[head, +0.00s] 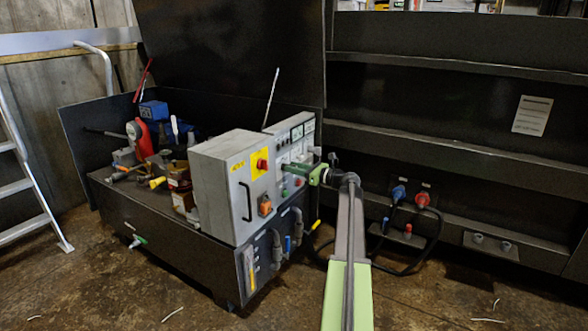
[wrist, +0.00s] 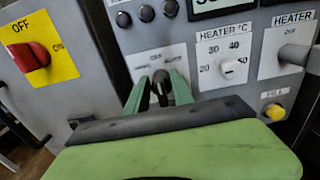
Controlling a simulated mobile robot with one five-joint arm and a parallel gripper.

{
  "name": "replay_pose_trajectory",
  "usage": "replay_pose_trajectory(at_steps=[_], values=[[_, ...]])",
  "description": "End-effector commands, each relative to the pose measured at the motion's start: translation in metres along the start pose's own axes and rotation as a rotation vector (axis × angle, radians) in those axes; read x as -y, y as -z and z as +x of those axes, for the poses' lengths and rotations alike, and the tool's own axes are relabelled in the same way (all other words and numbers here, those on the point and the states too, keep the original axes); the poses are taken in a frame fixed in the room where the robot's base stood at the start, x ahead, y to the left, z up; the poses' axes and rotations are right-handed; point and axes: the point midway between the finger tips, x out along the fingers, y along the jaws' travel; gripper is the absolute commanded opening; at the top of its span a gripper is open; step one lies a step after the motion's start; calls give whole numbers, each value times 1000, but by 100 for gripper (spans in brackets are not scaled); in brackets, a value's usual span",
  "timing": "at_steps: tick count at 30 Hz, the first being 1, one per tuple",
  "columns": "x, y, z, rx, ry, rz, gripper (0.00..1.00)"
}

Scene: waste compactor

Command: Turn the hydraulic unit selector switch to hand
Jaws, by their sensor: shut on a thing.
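The grey control panel (head: 296,134) stands on the hydraulic unit, and my green gripper (head: 288,170) reaches its face from the right. In the wrist view, my gripper (wrist: 160,88) has its two green fingers on either side of a small dark switch knob (wrist: 160,82), shut on it. A pale label plate (wrist: 148,59) sits around this knob; its lettering is too blurred to read, and the lower part is hidden by my gripper. The knob looks roughly upright. In the head view the knob is hidden behind my gripper.
A red OFF/ON switch (wrist: 33,57) on a yellow plate is to the left. A heater dial (wrist: 230,67), a heater switch (wrist: 296,57) and a yellow fill button (wrist: 274,112) are close on the right. Hoses (head: 297,225) hang below the panel.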

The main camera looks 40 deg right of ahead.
Motion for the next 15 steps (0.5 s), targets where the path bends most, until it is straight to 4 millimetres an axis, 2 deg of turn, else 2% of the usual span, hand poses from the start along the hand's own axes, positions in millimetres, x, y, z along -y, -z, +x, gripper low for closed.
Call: replay_pose_trajectory(at_steps=[8,15], values=[[-1,0,0,0,0,-92,0],[-3,1,0,0,0,-278,0]])
